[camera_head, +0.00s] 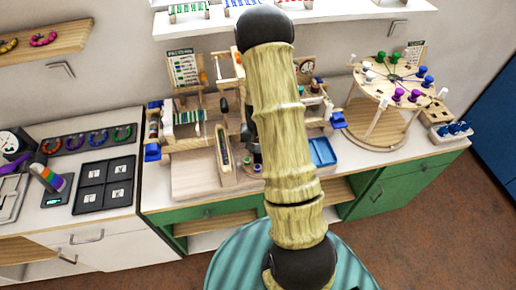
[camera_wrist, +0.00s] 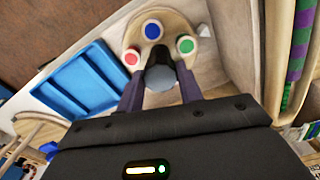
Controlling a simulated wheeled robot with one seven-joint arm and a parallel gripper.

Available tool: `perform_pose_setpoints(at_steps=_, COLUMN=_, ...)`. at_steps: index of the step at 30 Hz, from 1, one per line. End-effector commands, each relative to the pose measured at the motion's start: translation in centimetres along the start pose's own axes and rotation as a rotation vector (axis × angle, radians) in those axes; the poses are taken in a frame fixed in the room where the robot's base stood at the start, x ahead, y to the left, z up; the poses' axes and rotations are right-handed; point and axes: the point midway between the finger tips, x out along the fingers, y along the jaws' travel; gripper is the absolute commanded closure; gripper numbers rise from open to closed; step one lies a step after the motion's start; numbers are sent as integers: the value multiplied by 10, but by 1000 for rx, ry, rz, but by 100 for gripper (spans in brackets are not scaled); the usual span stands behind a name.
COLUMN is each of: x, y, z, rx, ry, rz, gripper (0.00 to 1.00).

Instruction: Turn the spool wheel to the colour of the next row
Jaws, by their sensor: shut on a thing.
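The spool wheel (camera_wrist: 170,39) is a pale wooden disc with a red spool (camera_wrist: 131,57), a blue spool (camera_wrist: 152,30) and a green spool (camera_wrist: 186,45) around its rim. In the wrist view, my gripper (camera_wrist: 161,82) is shut on a round grey-blue knob (camera_wrist: 161,74) at the wheel's middle. The blue spool lies farthest from my gripper, red at left and green at right. In the head view, the wheel (camera_head: 250,172) sits low on the wooden loom base, and my arm hides much of it and my gripper. A pattern card (camera_head: 182,68) stands behind; its rows are too small to read.
A blue tray (camera_wrist: 82,82) lies beside the wheel. Striped weaving (camera_wrist: 300,45) is at the wrist view's right. A round braiding stand (camera_head: 390,75) with coloured bobbins stands to the right. Dark trays (camera_head: 104,184) lie on the left counter.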

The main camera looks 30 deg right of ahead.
Motion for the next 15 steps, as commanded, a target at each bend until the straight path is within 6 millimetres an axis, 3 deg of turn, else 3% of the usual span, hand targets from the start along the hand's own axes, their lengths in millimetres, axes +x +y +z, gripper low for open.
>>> perform_pose_setpoints(at_steps=15, x=-2, y=0, z=-3, rx=55, ry=10, rz=-2, gripper=87)
